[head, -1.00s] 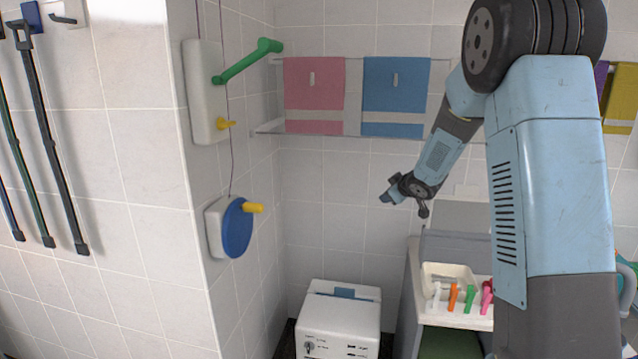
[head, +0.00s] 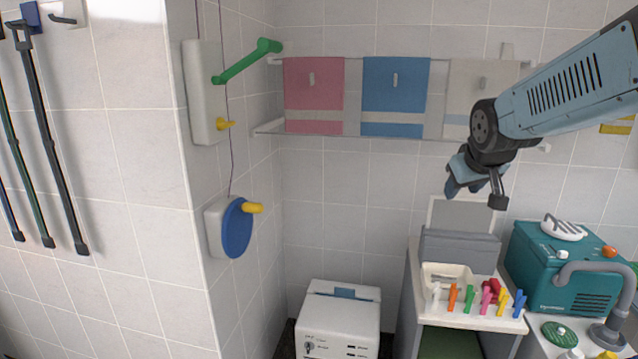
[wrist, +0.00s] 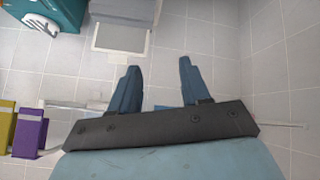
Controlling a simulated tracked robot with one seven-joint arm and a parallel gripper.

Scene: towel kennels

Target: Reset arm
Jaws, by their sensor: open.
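The jaws are open and empty. My arm reaches in from the right edge of the head view and partly covers a white towel (head: 472,85) on the rack.
Pink (head: 314,85) and blue (head: 396,85) towels hang on the rack. A tray (head: 445,272) and coloured clips stand on a counter, with a teal machine (head: 560,270) to the right. A white box (head: 340,320) stands lower left. A wall corner carries a green lever (head: 245,62).

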